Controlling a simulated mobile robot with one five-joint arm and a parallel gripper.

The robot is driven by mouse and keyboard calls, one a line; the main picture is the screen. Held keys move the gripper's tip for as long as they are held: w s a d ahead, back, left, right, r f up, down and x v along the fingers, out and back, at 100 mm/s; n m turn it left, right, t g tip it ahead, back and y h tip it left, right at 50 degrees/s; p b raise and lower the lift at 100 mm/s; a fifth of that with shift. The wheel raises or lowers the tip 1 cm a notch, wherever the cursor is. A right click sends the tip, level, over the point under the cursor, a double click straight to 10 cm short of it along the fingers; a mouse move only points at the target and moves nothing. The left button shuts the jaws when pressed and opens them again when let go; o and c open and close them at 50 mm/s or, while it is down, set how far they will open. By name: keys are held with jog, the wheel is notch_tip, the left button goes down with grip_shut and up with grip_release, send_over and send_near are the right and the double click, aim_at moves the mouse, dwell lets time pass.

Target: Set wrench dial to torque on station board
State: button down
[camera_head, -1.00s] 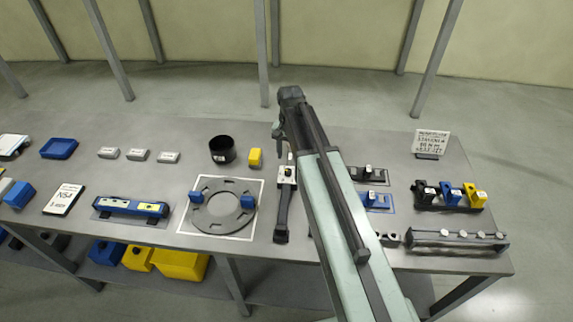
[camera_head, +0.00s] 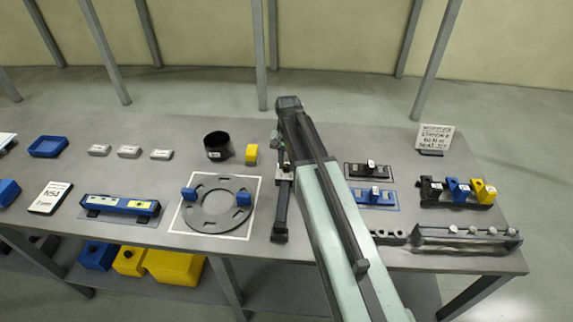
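The wrench (camera_head: 281,212) is a long dark tool lying on the table beside the ring plate, with a pale dial block partly along it. My arm reaches over the table, and my gripper (camera_head: 279,146) is above the far part of the wrench, near the dial (camera_head: 283,173). The arm hides part of the dial. The fingertips are too small to tell open from shut, or whether they touch the dial. The station board (camera_head: 435,138) is a small white sign with dark handwriting, standing upright at the back right of the table.
A grey ring plate (camera_head: 213,222) with blue blocks lies left of the wrench. Blue, black and yellow fixtures (camera_head: 458,191) and a bolt rack (camera_head: 465,239) stand at the right. A blue level (camera_head: 121,206) lies left.

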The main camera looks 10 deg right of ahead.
jog(key=shift+n, duration=0.4)
jog(key=n, duration=0.5)
jog(key=shift+n, duration=0.3)
jog(key=n, duration=0.5)
jog(key=shift+n, duration=0.3)
jog(key=c, duration=1.1)
grip_release()
jog(key=shift+r, duration=0.1)
